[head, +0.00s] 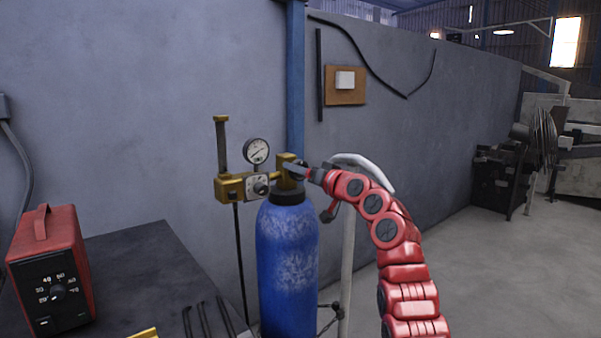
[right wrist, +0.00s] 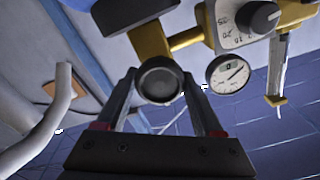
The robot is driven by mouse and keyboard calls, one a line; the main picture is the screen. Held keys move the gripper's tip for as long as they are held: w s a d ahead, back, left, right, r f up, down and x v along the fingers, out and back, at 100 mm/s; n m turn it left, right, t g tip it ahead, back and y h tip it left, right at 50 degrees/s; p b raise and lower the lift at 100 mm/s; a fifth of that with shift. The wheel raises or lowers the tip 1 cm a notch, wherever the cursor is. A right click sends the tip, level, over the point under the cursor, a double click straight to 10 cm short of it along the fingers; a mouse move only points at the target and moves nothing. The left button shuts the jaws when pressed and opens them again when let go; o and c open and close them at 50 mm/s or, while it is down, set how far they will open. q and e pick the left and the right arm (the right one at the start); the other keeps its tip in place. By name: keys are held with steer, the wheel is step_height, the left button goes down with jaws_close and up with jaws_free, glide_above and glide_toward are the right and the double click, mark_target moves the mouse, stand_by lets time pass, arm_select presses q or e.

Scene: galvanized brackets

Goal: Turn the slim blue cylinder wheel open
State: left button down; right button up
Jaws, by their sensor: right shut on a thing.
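The slim blue cylinder (head: 287,265) stands upright in the middle of the head view, its paint worn pale in patches. A brass valve (head: 288,172) sits on its dark neck. My right gripper (head: 298,170) reaches in from the right at valve height. In the right wrist view the cylinder's round dark wheel (right wrist: 160,80) with a grey rim sits between the two fingers of my right gripper (right wrist: 161,90), which is shut on it. In the head view the fingers mostly hide the wheel. My left gripper is in neither view.
A brass regulator (head: 229,188) with a round gauge (head: 257,151) juts left from the valve. A red box with a dial (head: 50,268) stands on the dark bench (head: 130,265) at left. A pale pipe (head: 347,250) rises right of the cylinder. Floor at right is clear.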

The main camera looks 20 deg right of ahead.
steer(key=shift+f+n+b, duration=0.1)
steer(key=shift+n+b, duration=0.7)
steer(key=shift+b, duration=0.15)
steer(key=shift+n+b, duration=0.6)
steer(key=shift+n, duration=0.2)
steer(key=shift+n+b, duration=0.3)
steer(key=shift+n, duration=1.5)
steer(key=n, duration=0.4)
steer(key=shift+n, duration=0.3)
steer(key=n, duration=0.8)
steer(key=shift+n, duration=2.2)
